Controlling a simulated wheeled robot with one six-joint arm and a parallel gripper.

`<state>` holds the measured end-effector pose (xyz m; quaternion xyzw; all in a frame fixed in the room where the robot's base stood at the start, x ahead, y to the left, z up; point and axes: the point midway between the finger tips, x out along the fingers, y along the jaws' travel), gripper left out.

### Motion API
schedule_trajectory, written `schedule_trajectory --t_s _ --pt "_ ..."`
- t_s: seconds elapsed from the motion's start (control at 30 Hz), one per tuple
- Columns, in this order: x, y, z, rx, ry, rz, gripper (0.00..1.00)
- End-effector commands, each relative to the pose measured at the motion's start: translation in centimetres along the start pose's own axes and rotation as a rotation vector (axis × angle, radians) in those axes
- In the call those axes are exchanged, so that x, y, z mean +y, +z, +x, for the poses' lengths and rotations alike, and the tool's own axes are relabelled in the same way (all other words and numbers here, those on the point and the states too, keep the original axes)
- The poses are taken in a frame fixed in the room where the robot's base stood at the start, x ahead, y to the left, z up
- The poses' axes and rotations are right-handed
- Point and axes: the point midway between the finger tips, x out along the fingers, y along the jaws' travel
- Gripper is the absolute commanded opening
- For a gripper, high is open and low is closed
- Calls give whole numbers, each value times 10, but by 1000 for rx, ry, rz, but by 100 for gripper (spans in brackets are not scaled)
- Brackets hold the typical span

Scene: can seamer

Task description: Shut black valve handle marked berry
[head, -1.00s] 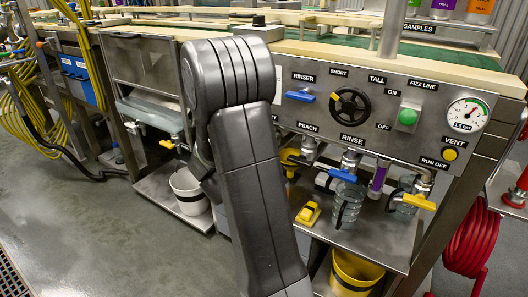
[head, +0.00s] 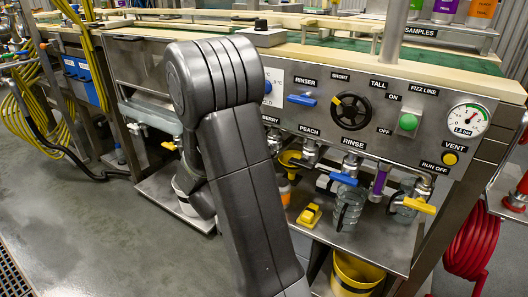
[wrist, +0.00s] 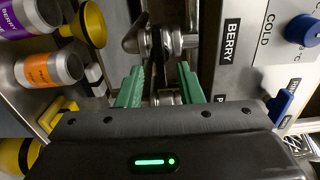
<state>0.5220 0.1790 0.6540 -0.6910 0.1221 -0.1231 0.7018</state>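The BERRY label (wrist: 228,42) is on the steel panel right of my gripper in the wrist view; part of it also shows beside my arm in the head view (head: 271,119). A metal valve (wrist: 160,42) lies just ahead of my gripper (wrist: 159,86). A dark, narrow piece, probably the black handle (wrist: 158,70), shows between the green fingers. The fingers are apart, with gaps at the sides, and I see no clear grip. The handle's exact angle is hard to tell.
A purple berry bottle (wrist: 42,14) and an orange-labelled bottle (wrist: 50,70) stand left of the gripper, near a yellow funnel (wrist: 92,22). A blue knob (wrist: 303,30) and blue lever (wrist: 287,100) are on the panel at right. A yellow bucket (head: 354,275) is below the shelf.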

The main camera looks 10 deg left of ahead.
Motion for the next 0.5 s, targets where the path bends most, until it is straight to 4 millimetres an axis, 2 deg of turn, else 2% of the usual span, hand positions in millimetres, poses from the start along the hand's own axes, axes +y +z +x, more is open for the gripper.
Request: schedule_trajectory --t_s 0.03,0.2,0.33,0.5 --pt "-3 1 -13 -6 0 -3 33" --pt "-2 1 -47 -6 1 -2 33" --pt "-1 1 -68 -5 0 -2 33" --pt "0 0 -85 -2 1 -1 33"
